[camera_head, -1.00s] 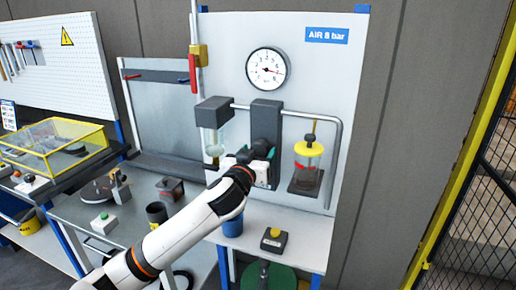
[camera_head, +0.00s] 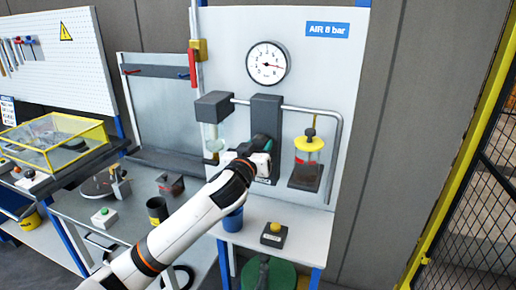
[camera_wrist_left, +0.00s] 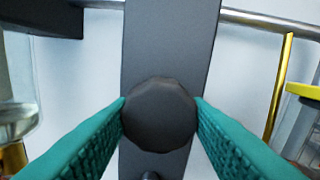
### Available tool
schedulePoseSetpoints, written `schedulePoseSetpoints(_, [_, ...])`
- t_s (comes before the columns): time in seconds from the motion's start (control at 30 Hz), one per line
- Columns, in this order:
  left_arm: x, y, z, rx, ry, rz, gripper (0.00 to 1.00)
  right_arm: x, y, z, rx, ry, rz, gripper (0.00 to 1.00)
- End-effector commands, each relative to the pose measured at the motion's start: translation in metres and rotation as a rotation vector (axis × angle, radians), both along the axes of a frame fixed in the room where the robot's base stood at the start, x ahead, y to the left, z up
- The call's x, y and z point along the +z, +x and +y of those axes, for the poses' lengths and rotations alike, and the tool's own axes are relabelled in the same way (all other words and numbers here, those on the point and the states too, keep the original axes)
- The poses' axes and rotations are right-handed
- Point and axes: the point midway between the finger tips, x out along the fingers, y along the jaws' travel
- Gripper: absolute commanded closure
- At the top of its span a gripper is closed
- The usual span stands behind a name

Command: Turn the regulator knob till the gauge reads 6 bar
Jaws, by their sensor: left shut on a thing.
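The round dark regulator knob (camera_wrist_left: 160,115) sits on a dark upright block (camera_head: 265,112) fixed to the pale panel. My left gripper (camera_head: 263,146) reaches it from the front. In the left wrist view its teal ribbed fingers (camera_wrist_left: 160,120) touch the knob on both sides and are shut on it. In the head view the gripper hides the knob. The round white gauge (camera_head: 267,62) is above the block. Its red needle points right and slightly down; its numbers are too small to read surely. My right gripper is out of view.
A grey pipe (camera_head: 338,130) runs from the block to the right and down. A yellow-topped jar (camera_head: 309,145) hangs to the right of the block, a clear bowl (camera_head: 211,132) to the left.

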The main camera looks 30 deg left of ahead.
Motion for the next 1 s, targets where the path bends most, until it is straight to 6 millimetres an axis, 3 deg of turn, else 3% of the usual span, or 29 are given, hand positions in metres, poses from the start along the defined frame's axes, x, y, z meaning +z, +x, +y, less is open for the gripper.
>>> schedulePoseSetpoints(0.6, [0.0004,0.0002,-0.0002,0.001,-0.422,-0.1,0.8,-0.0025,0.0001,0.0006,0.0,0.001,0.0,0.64])
schedulePoseSetpoints(1.0, [0.0005,0.0001,0.0003,0.002,-0.548,-0.131,0.8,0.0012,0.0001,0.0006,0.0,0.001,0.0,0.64])
